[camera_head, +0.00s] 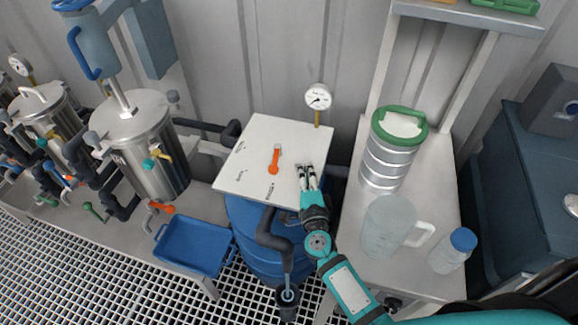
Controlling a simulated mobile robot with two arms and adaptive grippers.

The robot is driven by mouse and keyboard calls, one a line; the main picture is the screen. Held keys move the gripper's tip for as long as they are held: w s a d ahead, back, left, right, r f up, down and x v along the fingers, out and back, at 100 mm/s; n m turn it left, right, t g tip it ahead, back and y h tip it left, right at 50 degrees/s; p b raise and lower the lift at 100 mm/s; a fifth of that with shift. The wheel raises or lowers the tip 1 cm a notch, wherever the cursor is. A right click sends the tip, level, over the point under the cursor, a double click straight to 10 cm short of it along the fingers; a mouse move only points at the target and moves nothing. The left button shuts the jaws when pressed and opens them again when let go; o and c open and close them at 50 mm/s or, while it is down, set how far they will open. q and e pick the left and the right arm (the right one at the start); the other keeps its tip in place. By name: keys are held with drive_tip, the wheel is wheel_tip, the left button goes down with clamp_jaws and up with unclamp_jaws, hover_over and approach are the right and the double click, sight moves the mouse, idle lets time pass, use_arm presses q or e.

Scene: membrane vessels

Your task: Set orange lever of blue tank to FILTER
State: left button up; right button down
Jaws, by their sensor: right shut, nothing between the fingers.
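The blue tank (248,226) stands in the middle, under a white square panel (257,133). The orange lever (275,160) sits near the panel's middle. Its orange end points down in the picture, toward the front, and a small grey part shows at its upper end. Several small dark labels mark the panel's left and front parts; they are too small to read. My right gripper (306,168) is shut and empty over the right part of the panel, just right of the lever and apart from it. My left gripper is not in view.
A pressure gauge (318,97) stands behind the panel. A bench at right holds a steel container with a green rim (386,163), a clear jug (388,226) and a blue-capped bottle (452,251). Steel vessels (139,150) and a blue tray (193,246) are at left.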

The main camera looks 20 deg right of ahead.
sight(276, 158)
drive_tip(key=w+a, duration=0.2)
drive_tip(key=a, duration=0.1)
drive_tip(key=shift+w+a, duration=0.25)
idle(0.4)
